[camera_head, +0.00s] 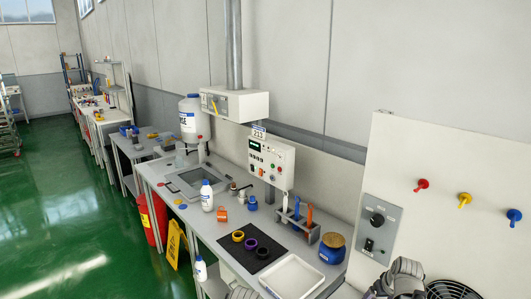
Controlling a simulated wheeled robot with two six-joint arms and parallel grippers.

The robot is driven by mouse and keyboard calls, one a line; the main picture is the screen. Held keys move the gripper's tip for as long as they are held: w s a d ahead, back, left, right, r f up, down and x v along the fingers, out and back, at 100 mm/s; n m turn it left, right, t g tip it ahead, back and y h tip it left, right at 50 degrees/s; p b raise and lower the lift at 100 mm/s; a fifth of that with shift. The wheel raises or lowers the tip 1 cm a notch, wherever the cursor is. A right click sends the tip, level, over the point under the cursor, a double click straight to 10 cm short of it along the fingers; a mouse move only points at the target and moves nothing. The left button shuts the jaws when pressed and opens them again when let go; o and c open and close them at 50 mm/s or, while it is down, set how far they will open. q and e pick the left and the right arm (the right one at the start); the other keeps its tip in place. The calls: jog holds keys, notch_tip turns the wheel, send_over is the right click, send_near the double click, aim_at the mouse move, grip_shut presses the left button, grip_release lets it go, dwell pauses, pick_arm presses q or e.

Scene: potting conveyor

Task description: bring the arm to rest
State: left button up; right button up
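A grey, jointed part of my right arm and gripper (402,278) shows at the bottom right, in front of the white panel. Its fingertips cannot be made out, so I cannot tell whether it is open or shut. A small grey piece of my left gripper (243,293) shows at the bottom edge, left of the white tray (292,277). Most of it is cut off by the frame, and its state cannot be seen. Nothing is visibly held by either one.
The bench (218,232) carries a black mat (273,241) with several rings, a tool rack (300,221), a blue jar (332,249) and a white bottle (206,195). A white panel (448,190) with knobs stands at right. The green floor (70,230) is open at left.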

jog(key=b+x, duration=0.1)
jog(key=x, duration=0.1)
jog(key=b+x, duration=0.3)
jog(key=b, duration=0.1)
jog(key=shift+s+f, duration=0.25)
jog(key=shift+f, duration=0.3)
jog(key=shift+w+f+b, duration=0.25)
jog(key=shift+f+b, duration=0.05)
jog(key=shift+s+a+r+p, duration=0.1)
jog(key=shift+r+p, duration=0.65)
jog(key=shift+p, duration=0.05)
jog(key=shift+s, duration=0.1)
jog(key=shift+f, duration=0.1)
